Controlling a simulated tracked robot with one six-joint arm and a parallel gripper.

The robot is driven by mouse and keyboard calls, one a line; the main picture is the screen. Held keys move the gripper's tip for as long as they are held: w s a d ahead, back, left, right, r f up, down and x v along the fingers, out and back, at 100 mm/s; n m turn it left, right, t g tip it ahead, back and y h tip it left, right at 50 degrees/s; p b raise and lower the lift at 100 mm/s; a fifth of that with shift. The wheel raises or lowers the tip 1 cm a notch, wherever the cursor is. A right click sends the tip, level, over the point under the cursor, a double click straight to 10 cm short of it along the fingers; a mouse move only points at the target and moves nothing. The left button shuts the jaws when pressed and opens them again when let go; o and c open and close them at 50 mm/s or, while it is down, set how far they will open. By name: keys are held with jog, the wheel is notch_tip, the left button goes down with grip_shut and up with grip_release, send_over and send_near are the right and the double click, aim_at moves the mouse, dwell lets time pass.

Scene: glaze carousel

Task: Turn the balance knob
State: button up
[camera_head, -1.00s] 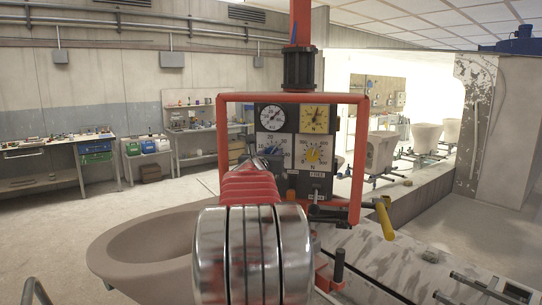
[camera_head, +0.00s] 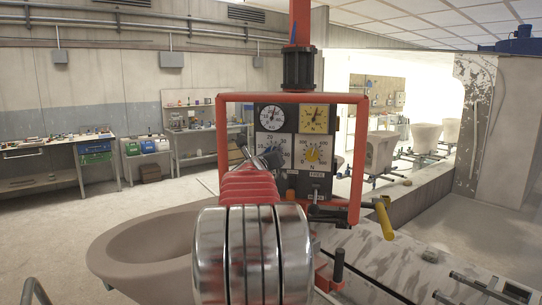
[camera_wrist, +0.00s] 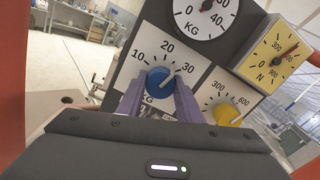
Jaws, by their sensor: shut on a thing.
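A blue knob (camera_wrist: 160,80) sits on a white KG dial (camera_wrist: 163,58) marked 10, 20 and 30 in the wrist view. The purple fingers of my gripper (camera_wrist: 158,92) are on both sides of the knob and shut on it. The fingers cover the lower sides of the dial. In the head view my gripper (camera_head: 268,160) reaches the lower left dial on the dark panel (camera_head: 290,183), and my arm hides part of it. A yellow knob (camera_wrist: 226,112) on a second white dial stands to the right, apart from the fingers.
A white KG gauge (camera_head: 272,117) and a yellow N gauge (camera_head: 314,119) sit above the knobs. A red frame (camera_head: 355,170) surrounds the panel. A yellow-handled lever (camera_head: 384,218) sticks out at lower right. A large beige basin (camera_head: 130,235) lies at lower left.

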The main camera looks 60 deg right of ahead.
jog(key=o, duration=1)
jog(key=shift+o, duration=0.2)
jog(key=v, duration=1.3)
jog(key=shift+a, duration=0.4)
